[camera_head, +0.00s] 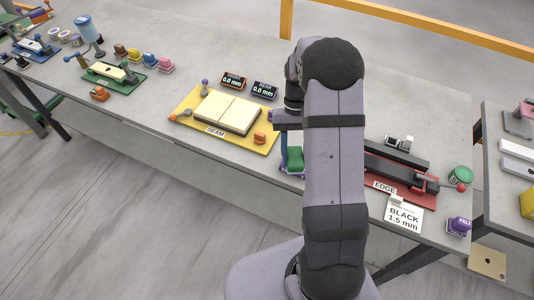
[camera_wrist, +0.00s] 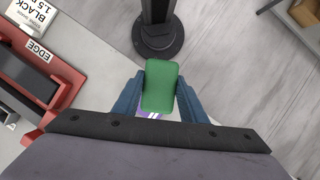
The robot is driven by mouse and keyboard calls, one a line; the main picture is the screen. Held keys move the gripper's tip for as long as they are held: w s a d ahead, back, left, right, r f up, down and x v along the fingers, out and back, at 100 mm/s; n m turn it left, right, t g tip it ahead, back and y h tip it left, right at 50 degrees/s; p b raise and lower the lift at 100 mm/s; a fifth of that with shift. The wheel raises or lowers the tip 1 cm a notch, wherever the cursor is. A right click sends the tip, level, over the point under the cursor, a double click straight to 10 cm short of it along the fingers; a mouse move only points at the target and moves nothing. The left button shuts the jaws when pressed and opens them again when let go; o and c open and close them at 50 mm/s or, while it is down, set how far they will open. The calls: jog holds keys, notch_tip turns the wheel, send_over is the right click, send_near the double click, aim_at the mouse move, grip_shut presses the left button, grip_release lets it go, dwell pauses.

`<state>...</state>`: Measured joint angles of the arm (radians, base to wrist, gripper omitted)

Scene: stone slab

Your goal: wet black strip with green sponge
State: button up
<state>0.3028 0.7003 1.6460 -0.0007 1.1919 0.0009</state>
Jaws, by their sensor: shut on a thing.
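The green sponge (camera_head: 293,160) is held by my gripper, left of the red EDGE fixture (camera_head: 427,199). In the wrist view the green sponge (camera_wrist: 160,84) sits between the two blue fingers of my gripper (camera_wrist: 159,100), which is shut on it. A purple and white piece shows at the sponge's lower edge. The black strip (camera_head: 400,164) lies in the red fixture, partly hidden by my arm in the head view. A dark strip (camera_wrist: 27,78) in the red fixture also shows at the left of the wrist view, apart from the sponge.
A BLACK 1.5 mm card (camera_head: 403,214), a green round container (camera_head: 460,175) and a purple FELT block (camera_head: 458,227) are near the red fixture. The yellow SEAM board (camera_head: 187,103) is to the left. The slab's front edge runs close to the sponge.

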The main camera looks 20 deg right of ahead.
jog(key=s+d+m, duration=0.1)
jog(key=s+d, duration=0.4)
jog(key=d, duration=0.3)
jog(key=s+d+m+y+p, duration=0.1)
jog(key=s+d, duration=0.3)
jog(key=d, duration=0.4)
jog(key=s+d+m, duration=0.2)
jog(key=s+d, duration=0.3)
jog(key=d, duration=0.4)
jog(key=w+d+n+t+h, duration=0.1)
jog(key=d+n+h, duration=0.4)
jog(key=d+n, duration=0.5)
jog(key=shift+w+d+r+n+h, duration=0.3)
jog(key=shift+w+r+n, duration=0.15)
jog(key=shift+n, duration=2.75)
jog(key=shift+f, duration=0.2)
jog(key=shift+f+b, duration=2.75)
jog(key=shift+f, duration=0.15)
jog(key=shift+f+b, duration=0.5)
jog(key=shift+f, duration=0.5)
jog(key=shift+w, duration=0.1)
